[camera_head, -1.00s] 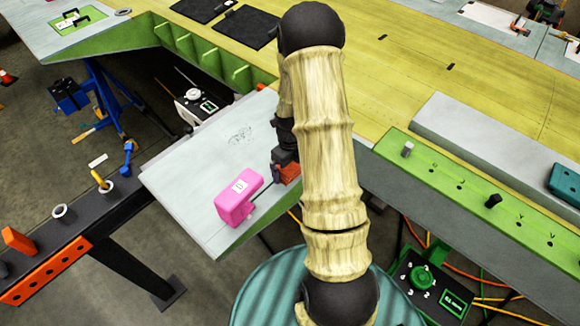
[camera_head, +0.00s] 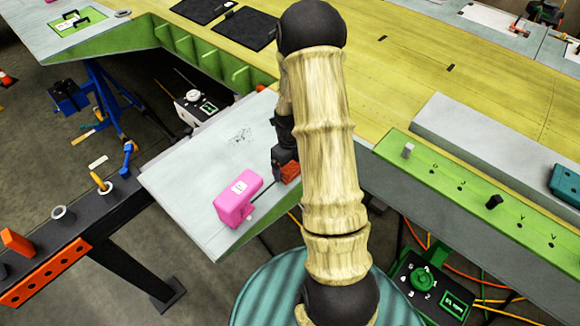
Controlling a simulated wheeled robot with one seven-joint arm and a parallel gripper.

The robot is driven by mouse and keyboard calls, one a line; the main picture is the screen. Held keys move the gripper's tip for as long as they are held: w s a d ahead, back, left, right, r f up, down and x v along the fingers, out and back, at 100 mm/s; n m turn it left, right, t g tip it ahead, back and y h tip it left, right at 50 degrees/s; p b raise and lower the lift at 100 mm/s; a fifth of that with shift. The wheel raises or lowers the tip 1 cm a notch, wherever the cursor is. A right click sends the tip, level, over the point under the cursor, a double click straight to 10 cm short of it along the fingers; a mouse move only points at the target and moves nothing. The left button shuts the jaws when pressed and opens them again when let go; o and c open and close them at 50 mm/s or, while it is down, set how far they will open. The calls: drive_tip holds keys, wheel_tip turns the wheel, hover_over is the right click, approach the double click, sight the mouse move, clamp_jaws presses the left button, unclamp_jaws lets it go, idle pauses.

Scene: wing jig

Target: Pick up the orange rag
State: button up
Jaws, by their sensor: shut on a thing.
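The orange rag (camera_head: 290,172) shows as a small orange-red patch at the right edge of the grey panel, just left of my arm. My gripper (camera_head: 284,166) is dark and partly hidden behind my pale, bark-textured arm. It is shut on the orange rag. Most of the rag and the fingertips are hidden, so I cannot tell whether the rag touches the panel.
A pink tool (camera_head: 236,200) lies on the grey panel (camera_head: 185,190), left of my gripper. A green strip (camera_head: 465,195) with pegs runs along the right. A black-topped stand (camera_head: 85,215) is at left. The yellow wing surface (camera_head: 400,70) is mostly clear.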

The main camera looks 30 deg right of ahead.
sight(290, 164)
wheel_tip(290, 164, up, 9)
drive_tip(key=b, duration=0.3)
idle(0.5)
drive_tip(key=shift+o, duration=1.2)
drive_tip(key=shift+c, duration=0.8)
drive_tip(key=shift+a, duration=0.1)
